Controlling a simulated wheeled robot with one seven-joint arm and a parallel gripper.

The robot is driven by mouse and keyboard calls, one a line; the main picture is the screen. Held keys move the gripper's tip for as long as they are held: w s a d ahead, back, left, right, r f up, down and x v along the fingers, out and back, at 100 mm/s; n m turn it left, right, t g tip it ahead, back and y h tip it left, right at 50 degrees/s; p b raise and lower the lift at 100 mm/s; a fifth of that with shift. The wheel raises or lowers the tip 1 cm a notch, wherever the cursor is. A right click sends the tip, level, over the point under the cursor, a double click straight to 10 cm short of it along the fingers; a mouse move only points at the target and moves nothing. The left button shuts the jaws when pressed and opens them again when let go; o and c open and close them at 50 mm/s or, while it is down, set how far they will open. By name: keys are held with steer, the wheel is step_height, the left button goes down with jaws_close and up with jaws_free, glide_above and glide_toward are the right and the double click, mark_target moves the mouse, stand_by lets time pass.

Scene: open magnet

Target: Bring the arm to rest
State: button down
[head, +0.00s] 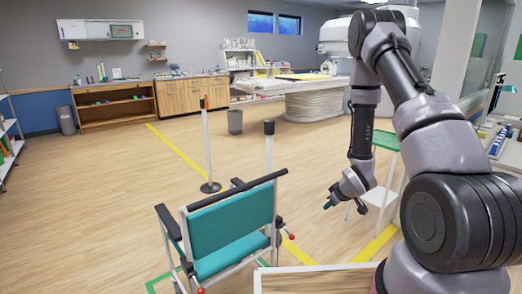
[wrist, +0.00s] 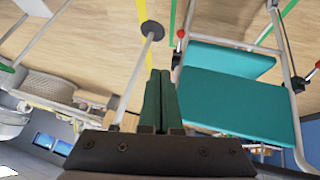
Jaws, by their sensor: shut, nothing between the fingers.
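My gripper (head: 328,205) hangs at the end of my arm, right of the middle in the head view, pointing down and to the left above the wooden floor. In the wrist view my gripper (wrist: 158,75) shows two green fingers pressed together, with nothing between them. It is apart from everything around it. My arm reaches from the right side of the head view, bends at the top and comes down to the gripper.
A teal wheeled chair (head: 230,222) stands front-left of my gripper. A post on a round base (head: 210,187) stands behind it. A green-topped stool (head: 385,140) is close behind my forearm. A padded table (head: 290,85) is farther back. Open floor lies at left.

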step_height(320, 180, up, 27)
steer(key=s+d+m+h, duration=0.2)
steer(key=d+m, duration=0.1)
steer(key=m, duration=0.3)
steer(key=s+a+r+m+y, duration=0.1)
steer(key=s+a+r+m, duration=0.1)
steer(key=s+r, duration=0.7)
steer(key=s+a+r+m+y, duration=0.1)
steer(key=s+a+r+m, duration=0.2)
steer(key=s+r, duration=0.7)
steer(key=s+a, duration=0.1)
steer(key=s, duration=0.2)
steer(key=shift+s, duration=0.3)
